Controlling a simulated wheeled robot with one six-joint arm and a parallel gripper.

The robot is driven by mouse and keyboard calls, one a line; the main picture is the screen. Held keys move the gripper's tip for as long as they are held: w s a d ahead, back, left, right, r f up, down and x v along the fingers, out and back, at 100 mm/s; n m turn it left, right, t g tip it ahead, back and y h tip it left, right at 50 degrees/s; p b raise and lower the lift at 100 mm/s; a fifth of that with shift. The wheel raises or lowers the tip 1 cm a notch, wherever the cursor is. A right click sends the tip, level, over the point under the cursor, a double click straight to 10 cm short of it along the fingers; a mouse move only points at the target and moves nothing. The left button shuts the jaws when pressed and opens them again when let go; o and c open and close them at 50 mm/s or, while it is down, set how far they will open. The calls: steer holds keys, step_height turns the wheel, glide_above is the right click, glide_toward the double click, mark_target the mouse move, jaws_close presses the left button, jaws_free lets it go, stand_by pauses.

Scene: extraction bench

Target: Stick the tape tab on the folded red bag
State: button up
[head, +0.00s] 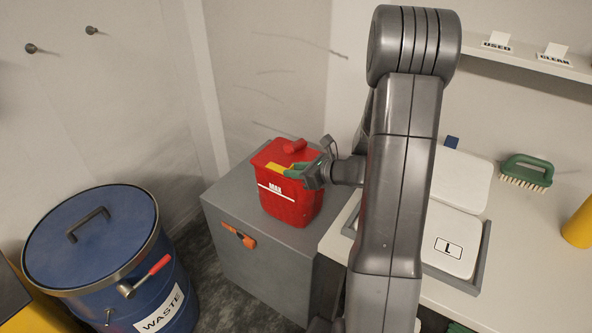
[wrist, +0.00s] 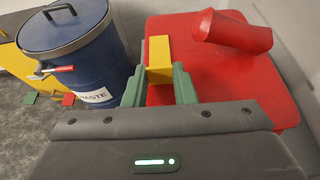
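The red bag (head: 290,205) stands upright on a grey cabinet in the head view, with a white-lettered label on its front. Its red top fills the right of the wrist view (wrist: 225,80). A short red roll (head: 295,146) lies on that top, and it also shows in the wrist view (wrist: 235,32). My gripper (head: 294,170) is over the front part of the bag's top. I cannot tell whether the tab touches the bag.
The grey cabinet (head: 250,270) has an orange handle. A blue waste drum (head: 95,240) stands to its left. The white bench (head: 530,270) at right holds a tray with a white pad marked L (head: 450,250), a green brush (head: 527,170) and a yellow cylinder (head: 580,225).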

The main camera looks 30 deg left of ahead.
steer(key=o, duration=1)
steer(key=shift+f, duration=0.2)
steer(key=shift+r, duration=0.1)
steer(key=v, duration=1.4)
steer(key=shift+a, duration=0.15)
